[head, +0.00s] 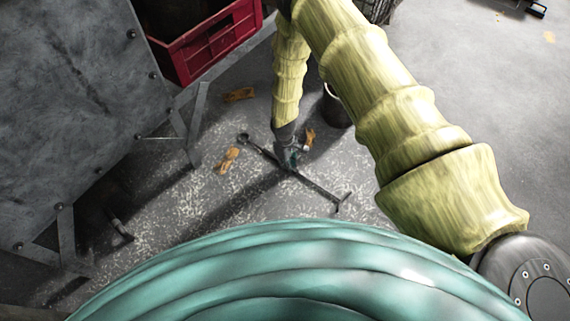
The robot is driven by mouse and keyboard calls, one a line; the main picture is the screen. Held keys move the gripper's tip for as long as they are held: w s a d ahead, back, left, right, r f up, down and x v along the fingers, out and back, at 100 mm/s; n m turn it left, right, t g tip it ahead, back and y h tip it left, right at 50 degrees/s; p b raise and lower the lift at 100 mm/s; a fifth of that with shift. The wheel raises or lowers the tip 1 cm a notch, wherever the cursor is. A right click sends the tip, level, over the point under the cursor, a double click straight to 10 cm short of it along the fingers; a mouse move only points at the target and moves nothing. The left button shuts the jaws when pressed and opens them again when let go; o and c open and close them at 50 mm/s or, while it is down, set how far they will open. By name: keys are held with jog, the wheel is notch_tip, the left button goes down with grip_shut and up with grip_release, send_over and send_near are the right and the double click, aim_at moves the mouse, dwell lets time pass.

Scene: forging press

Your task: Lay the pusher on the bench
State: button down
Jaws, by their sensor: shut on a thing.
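The pusher (317,188) is a long, thin dark rod with a ring at its upper-left end and a small forked or hooked tip at its lower-right end. My gripper (288,161) is shut on it near the middle, with the rod sticking out on both sides. The rod shows against the speckled floor; its exact height cannot be told. A grey riveted metal structure with angled legs (75,95) fills the left side and may be the bench. The pusher is to its right, apart from it. My arm hides part of the scene.
A red crate (208,45) stands at the upper left, behind the metal structure. A dark bucket (336,108) is just right of my forearm. Orange-brown scraps (228,160) lie on the floor near the pusher. The floor (480,110) at the right is mostly clear.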

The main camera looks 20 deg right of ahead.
jog(key=shift+r, duration=0.1)
notch_tip(320, 180, up, 10)
jog(key=p, duration=0.8)
dwell(0.4)
